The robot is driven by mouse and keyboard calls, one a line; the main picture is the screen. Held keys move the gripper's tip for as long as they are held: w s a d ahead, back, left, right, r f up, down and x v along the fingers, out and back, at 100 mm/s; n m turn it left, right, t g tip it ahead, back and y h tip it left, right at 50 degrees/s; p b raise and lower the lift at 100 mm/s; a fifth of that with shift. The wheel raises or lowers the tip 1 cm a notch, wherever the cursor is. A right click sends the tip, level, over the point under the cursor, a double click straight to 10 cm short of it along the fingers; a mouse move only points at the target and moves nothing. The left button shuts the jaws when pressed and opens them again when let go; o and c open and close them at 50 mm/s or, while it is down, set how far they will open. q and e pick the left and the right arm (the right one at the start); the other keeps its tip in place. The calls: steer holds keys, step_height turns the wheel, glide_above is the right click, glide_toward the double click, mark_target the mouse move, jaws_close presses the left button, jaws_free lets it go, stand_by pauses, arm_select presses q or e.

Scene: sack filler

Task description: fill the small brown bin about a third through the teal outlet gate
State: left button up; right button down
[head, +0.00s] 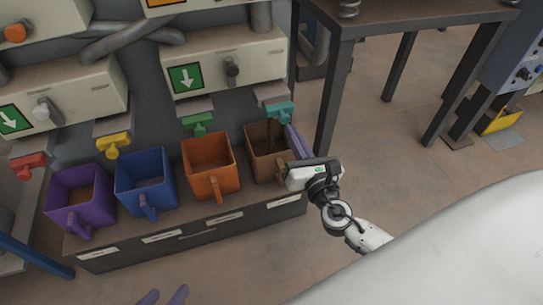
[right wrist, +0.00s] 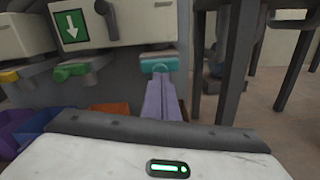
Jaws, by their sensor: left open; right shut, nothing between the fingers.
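The small brown bin (head: 260,163) stands on the ledge below the teal outlet gate (head: 279,109), at the right end of the row. A dark brown streak (head: 272,132) shows between gate and bin, like falling material; the fill level is hard to tell. My right gripper (head: 291,131) is shut and empty, its lavender fingers beside the bin's right side, just below the gate. In the right wrist view the fingers point at the teal gate (right wrist: 159,63); whether they touch it is unclear. My left gripper (head: 164,297) is open and empty at the bottom edge, away from the bins.
Orange (head: 210,167), blue (head: 146,183) and purple (head: 80,202) bins stand left of the brown one, under green (head: 198,123), yellow (head: 114,145) and red (head: 28,166) gates. A dark table (head: 345,20) stands at the right. Open floor lies in front.

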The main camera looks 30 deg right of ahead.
steer(key=shift+w, duration=0.15)
steer(key=shift+w+d, duration=0.2)
steer(key=shift+w, duration=0.85)
steer(key=shift+w+d, duration=0.15)
steer(key=shift+w, duration=0.9)
glide_toward(286, 121)
steer(key=shift+s, duration=0.1)
